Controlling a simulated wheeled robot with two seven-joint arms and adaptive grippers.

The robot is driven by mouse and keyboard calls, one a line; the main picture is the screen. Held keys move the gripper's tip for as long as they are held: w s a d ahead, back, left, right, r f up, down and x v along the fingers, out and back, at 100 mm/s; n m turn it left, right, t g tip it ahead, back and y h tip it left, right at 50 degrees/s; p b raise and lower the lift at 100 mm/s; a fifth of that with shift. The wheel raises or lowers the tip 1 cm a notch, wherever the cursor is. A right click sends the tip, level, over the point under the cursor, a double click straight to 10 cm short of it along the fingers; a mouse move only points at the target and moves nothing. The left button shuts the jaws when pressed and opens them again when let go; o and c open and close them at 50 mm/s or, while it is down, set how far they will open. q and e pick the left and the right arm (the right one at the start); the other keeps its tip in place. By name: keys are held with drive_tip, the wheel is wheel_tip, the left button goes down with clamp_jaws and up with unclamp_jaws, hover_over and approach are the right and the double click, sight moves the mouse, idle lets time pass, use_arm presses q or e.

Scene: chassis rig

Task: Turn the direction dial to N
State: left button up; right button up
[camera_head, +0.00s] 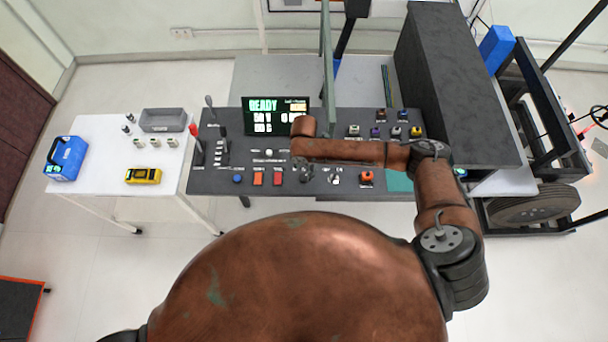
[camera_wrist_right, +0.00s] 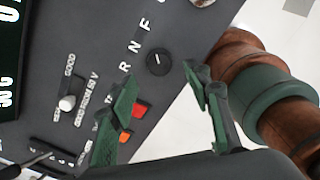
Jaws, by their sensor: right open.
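The direction dial (camera_wrist_right: 158,62) is a round black knob with a small pale mark, on the dark panel in the right wrist view. White letters R, N and F run in a line beside it. I cannot tell for sure which letter the mark points at. My right gripper (camera_wrist_right: 163,88) is open, its two green fingers spread, with the dial beyond the gap between them and apart from both. In the head view my right gripper (camera_head: 303,168) hangs over the panel's front part and largely hides the dial. My left gripper is not in view.
The dark console (camera_head: 215,185) carries a READY screen (camera_head: 275,115), red switches (camera_head: 277,176), a blue button (camera_head: 238,178) and several coloured knobs at right. A green upright panel (camera_head: 328,70) stands behind my right wrist. A white side table (camera_head: 100,190) is at left.

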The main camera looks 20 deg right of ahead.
sight(304, 177)
drive_tip(key=shift+f, duration=2.75)
drive_tip(key=shift+c, duration=0.4)
drive_tip(key=c, duration=1.1)
